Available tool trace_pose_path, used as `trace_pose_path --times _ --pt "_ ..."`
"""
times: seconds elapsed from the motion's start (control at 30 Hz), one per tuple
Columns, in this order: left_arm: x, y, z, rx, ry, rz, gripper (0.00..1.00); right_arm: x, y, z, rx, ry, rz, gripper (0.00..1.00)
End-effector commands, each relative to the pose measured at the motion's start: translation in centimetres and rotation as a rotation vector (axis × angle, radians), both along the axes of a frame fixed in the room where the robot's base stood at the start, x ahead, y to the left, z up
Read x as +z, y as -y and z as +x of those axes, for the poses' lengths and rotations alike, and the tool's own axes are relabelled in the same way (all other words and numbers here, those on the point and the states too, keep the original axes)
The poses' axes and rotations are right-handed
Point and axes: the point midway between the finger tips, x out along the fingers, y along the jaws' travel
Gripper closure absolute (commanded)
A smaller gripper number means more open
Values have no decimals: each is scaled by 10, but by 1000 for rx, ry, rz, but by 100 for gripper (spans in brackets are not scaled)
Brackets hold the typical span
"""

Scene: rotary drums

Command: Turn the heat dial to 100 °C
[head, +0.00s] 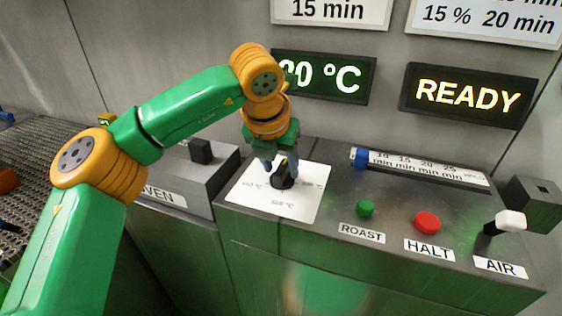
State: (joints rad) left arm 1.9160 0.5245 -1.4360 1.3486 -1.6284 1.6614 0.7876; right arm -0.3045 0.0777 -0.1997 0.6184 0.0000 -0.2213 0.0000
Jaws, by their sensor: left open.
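The heat dial (284,181) is a black knob on a white square plate (300,208) with small temperature marks, too small to read surely. My left gripper (277,170) is open and points down at the dial, its fingers close around or just above the knob. I cannot tell whether they touch it. The arm partly hides the green display (345,80), which shows "0 °C" with its leading digits partly covered. My right gripper is not in view; a blurred green and orange shape shows at the bottom.
Right of the dial are a green ROAST button (366,208), a red HALT button (427,222), a white-tipped AIR lever (508,221) and a time slider with a blue knob (360,158). A display (467,95) reads READY. A grey OVEN box (190,182) stands left.

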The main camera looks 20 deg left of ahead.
Motion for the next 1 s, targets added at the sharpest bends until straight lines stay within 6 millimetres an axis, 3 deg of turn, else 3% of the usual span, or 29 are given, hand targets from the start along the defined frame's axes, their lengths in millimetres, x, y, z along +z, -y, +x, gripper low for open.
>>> trace_pose_path --times 0.2,0.27,0.4,0.77,1.0 --pt "-2 0 1 0 0 -1 48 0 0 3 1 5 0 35" --pt "-2 0 0 -1 0 -1 61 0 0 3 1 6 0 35" --pt "-2 0 0 -2 0 -1 99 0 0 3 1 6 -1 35" --pt "-1 0 1 -23 -1 -2 100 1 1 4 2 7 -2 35" --pt "0 -1 1 -145 -1 -4 100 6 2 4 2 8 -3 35"
